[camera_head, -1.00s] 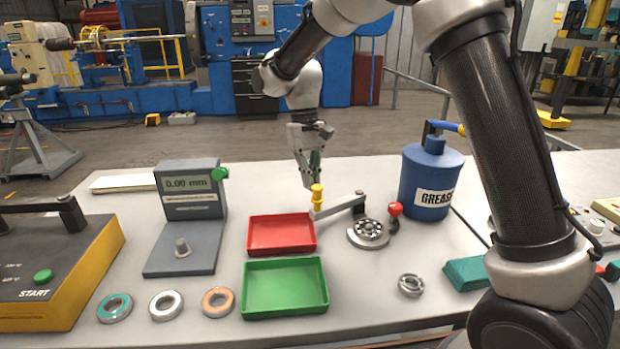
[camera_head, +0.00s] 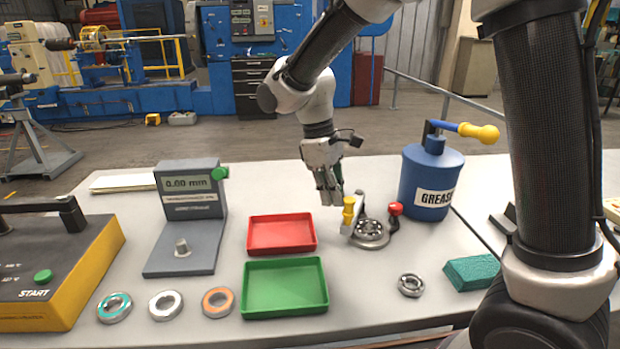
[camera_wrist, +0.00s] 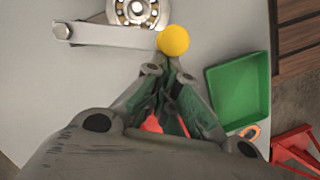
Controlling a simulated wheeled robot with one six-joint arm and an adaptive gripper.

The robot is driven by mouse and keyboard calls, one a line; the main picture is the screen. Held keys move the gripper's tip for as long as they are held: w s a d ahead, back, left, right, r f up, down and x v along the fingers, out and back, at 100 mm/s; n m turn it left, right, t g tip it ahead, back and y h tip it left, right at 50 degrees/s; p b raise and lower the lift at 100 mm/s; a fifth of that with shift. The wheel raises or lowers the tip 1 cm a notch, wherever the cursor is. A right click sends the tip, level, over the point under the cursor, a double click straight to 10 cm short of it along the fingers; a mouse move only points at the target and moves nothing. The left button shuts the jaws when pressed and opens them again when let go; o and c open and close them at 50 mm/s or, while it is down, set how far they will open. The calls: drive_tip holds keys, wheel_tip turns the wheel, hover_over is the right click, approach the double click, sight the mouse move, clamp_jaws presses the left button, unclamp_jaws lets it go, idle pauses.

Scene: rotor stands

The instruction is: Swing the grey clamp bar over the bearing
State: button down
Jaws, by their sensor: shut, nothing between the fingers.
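The grey clamp bar (camera_head: 354,217) runs from its pivot at the back toward the front, along the left side of the bearing (camera_head: 370,229). A yellow knob (camera_head: 348,208) stands at its free end. In the wrist view the bar (camera_wrist: 115,36) lies beside the bearing (camera_wrist: 137,10), near its edge and not across its centre. My gripper (camera_head: 331,199) is shut and empty, just left of the yellow knob. In the wrist view its fingertips (camera_wrist: 172,65) are close to the knob (camera_wrist: 173,40); I cannot tell if they touch it.
A red-knobbed post (camera_head: 396,209) stands right of the bearing, with a blue grease can (camera_head: 427,183) behind. A red tray (camera_head: 282,233) and a green tray (camera_head: 285,287) lie left. A loose bearing (camera_head: 411,285) lies in front. A gauge stand (camera_head: 190,210) is farther left.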

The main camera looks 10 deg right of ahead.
sight(351, 199)
drive_tip(key=s+d+n, duration=0.1)
drive_tip(key=n, duration=0.1)
drive_tip(key=s+d+n, duration=0.1)
drive_tip(key=d, duration=0.1)
drive_tip(key=shift+s+d+n+t, duration=0.25)
drive_tip(key=shift+d+n+t, duration=0.05)
drive_tip(key=shift+n+t, duration=0.1)
drive_tip(key=shift+s+d, duration=0.25)
drive_tip(key=shift+d, duration=0.55)
